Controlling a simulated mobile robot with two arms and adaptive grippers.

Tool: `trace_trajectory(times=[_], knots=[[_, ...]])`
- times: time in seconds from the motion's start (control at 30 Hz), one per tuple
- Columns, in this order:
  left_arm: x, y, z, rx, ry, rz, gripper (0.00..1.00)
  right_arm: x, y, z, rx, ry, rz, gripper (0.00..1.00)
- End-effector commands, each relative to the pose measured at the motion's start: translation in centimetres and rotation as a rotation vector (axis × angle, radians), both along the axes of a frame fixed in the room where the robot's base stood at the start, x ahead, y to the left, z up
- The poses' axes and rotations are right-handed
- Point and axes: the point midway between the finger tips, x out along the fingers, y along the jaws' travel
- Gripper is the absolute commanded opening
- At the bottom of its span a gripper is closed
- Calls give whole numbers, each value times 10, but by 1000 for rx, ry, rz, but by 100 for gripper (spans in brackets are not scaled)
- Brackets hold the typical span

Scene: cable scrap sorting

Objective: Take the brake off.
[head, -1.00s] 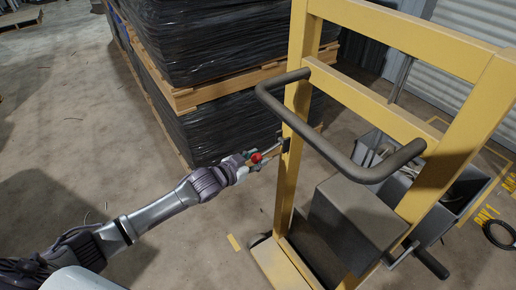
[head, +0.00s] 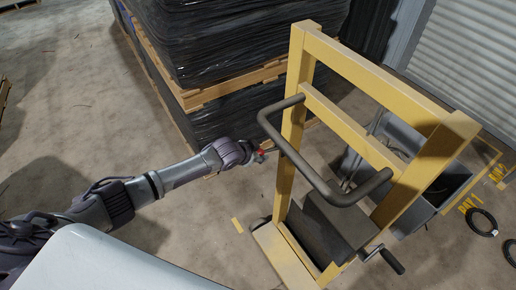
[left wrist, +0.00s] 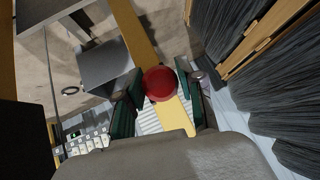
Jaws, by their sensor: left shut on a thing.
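A yellow upright frame (head: 438,163) with a grey bar handle (head: 325,188) stands right of centre in the head view. A small red knob (head: 261,153) sits beside the frame's left post. My left gripper (head: 258,157) is at this knob, and the knob's stem and mount are mostly hidden. In the left wrist view the round red knob (left wrist: 160,83) lies between the dark green finger pads of my left gripper (left wrist: 157,92), which is shut on it. A yellow beam runs behind the knob there. My right gripper is in neither view.
Black-wrapped stacks (head: 230,40) on wooden pallets stand behind and left of the frame. A grey bin (head: 450,190) is at the right, with black cable coils (head: 481,222) on the floor. A crank handle (head: 391,262) sticks out low right. The floor at left is open.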

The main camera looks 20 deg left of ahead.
Motion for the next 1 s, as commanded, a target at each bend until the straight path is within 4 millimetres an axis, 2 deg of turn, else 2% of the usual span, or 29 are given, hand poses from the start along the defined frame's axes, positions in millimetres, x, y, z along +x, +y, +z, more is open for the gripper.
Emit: trace_trajectory(times=[0.03, 0.2, 0.83, 0.87, 1.0], knots=[[7, -4, 15, -12, -23, -3, 0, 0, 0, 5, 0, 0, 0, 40], [11, -6, 22, -15, -30, -3, 0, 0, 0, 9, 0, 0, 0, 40], [14, -7, 27, -15, -34, -3, 0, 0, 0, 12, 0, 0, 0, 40], [14, -7, 27, -15, -34, -3, 39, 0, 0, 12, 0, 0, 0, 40], [13, -7, 25, -13, -29, -2, 62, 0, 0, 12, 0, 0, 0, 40]])
